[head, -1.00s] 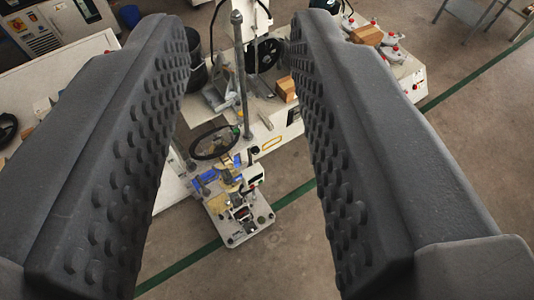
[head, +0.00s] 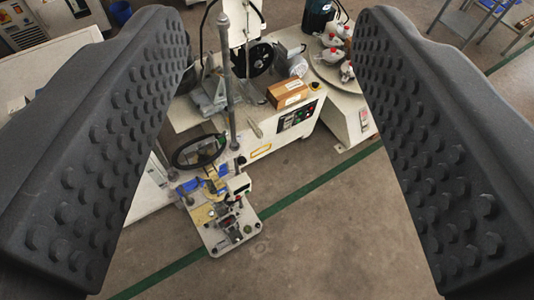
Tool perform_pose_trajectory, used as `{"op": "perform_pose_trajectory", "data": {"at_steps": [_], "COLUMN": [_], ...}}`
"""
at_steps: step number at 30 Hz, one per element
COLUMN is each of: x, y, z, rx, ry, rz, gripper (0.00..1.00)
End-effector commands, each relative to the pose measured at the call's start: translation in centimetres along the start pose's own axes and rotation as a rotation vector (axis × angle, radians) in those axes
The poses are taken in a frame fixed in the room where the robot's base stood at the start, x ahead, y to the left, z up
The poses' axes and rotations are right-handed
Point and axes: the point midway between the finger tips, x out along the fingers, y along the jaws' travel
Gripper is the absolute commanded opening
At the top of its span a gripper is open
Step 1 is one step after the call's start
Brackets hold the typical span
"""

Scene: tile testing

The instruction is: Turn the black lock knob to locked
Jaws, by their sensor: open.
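My gripper (head: 272,25) is open and empty, its two dark studded fingers spread wide on either side of the view. Between and beyond them stands a white machine, well apart from the fingers. It carries a black handwheel (head: 200,151), a second black wheel (head: 262,58) farther back and a dark control panel (head: 297,115) with small buttons or knobs. I cannot single out the black lock knob or tell its position at this size. Parts of the machine at the left are hidden by the left finger.
A small base plate (head: 232,237) with fittings juts out in front. The floor (head: 330,230) at front right is clear, crossed by a green line (head: 320,185).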

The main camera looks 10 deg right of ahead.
Motion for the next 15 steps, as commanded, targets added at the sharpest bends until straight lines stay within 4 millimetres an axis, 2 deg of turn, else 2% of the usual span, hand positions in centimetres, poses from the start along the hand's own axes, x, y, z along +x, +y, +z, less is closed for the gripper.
{"op": "perform_pose_trajectory", "data": {"at_steps": [1, 3, 8, 15], "x": [2.5, 5.8, 12.5, 21.6], "y": [0.9, 1.9, 4.2, 6.6], "z": [1.1, 2.4, 5.4, 11.9], "rx": [-0.021, -0.058, -0.146, -0.277], "ry": [-0.002, 0.005, 0.026, 0.052], "rz": [0.022, 0.047, 0.085, 0.085], "gripper": [0.48, 0.48, 0.48, 0.48]}}
